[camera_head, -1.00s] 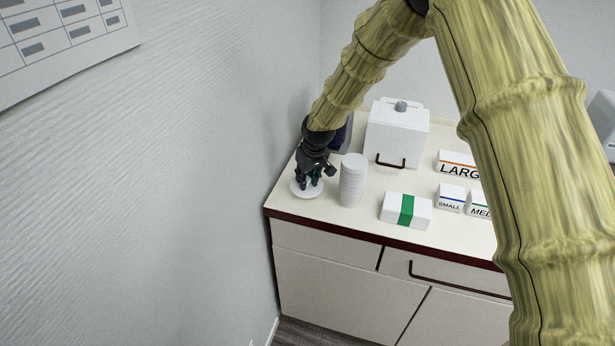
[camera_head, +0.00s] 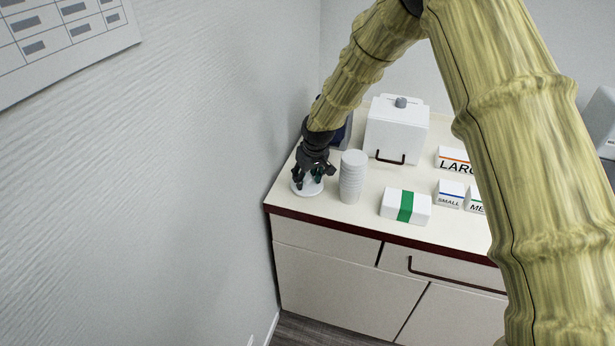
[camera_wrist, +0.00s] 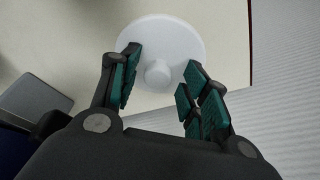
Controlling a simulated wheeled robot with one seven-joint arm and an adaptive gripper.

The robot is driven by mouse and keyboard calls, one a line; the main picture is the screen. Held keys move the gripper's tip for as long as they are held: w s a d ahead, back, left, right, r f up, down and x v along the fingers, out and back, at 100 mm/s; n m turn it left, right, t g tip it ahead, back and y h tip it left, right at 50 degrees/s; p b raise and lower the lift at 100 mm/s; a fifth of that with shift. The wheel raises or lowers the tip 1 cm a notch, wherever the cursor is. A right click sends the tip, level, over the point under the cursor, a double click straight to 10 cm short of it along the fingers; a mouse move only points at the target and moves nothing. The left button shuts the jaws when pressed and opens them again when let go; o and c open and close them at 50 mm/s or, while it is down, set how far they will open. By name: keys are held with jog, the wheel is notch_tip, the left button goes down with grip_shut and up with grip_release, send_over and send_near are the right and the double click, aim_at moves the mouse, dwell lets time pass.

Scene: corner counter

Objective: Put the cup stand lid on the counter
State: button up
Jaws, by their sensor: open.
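The cup stand lid, a round white disc with a small central knob, lies flat on the counter near its left front corner in the head view (camera_head: 308,191). It also shows in the wrist view (camera_wrist: 160,42), where its knob sits between my fingers. My gripper (camera_head: 312,178) is just above the lid, pointing down. In the wrist view my gripper (camera_wrist: 160,82) is open, with green-padded fingers apart on both sides of the knob and not closed on it. The counter (camera_head: 348,221) is cream with a dark red front edge.
A white box with a green band (camera_head: 405,206), a white container with a black handle (camera_head: 397,135) and small labelled boxes (camera_head: 450,194) are farther right. The wall is close on the left.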

aim_at(312, 191)
jog(key=shift+r, duration=0.2)
jog(key=b+v, duration=0.3)
jog(key=v, duration=0.9)
jog(key=shift+f, duration=0.1)
dwell(1.0)
